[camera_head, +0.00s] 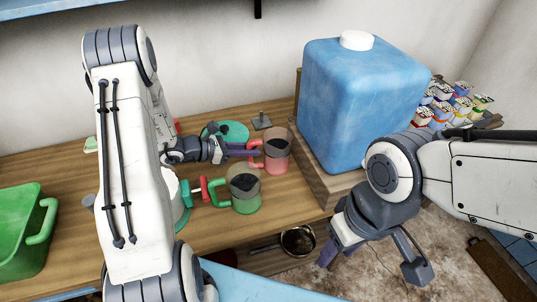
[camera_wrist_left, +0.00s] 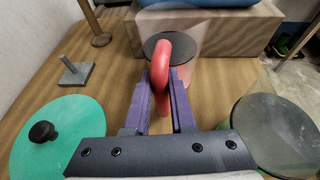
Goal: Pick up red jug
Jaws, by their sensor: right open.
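The red jug (camera_head: 278,152) is a clear reddish cup with dark contents and a red handle. It stands upright on the wooden table, beside the blue container's stand. In the left wrist view the jug (camera_wrist_left: 182,72) is straight ahead, with its handle (camera_wrist_left: 162,70) towards me. My left gripper (camera_head: 254,148) has its purple fingers on either side of the handle, close against it; the fingers (camera_wrist_left: 163,92) partly hide it. My right gripper (camera_head: 372,262) is open and empty, past the table's right edge, over the floor.
A green jug (camera_head: 245,192) stands just in front of the red one. A teal lid (camera_head: 233,132) lies behind my left gripper. A large blue container (camera_head: 355,100) stands on a wooden block at the right. A green bin (camera_head: 20,225) is at far left.

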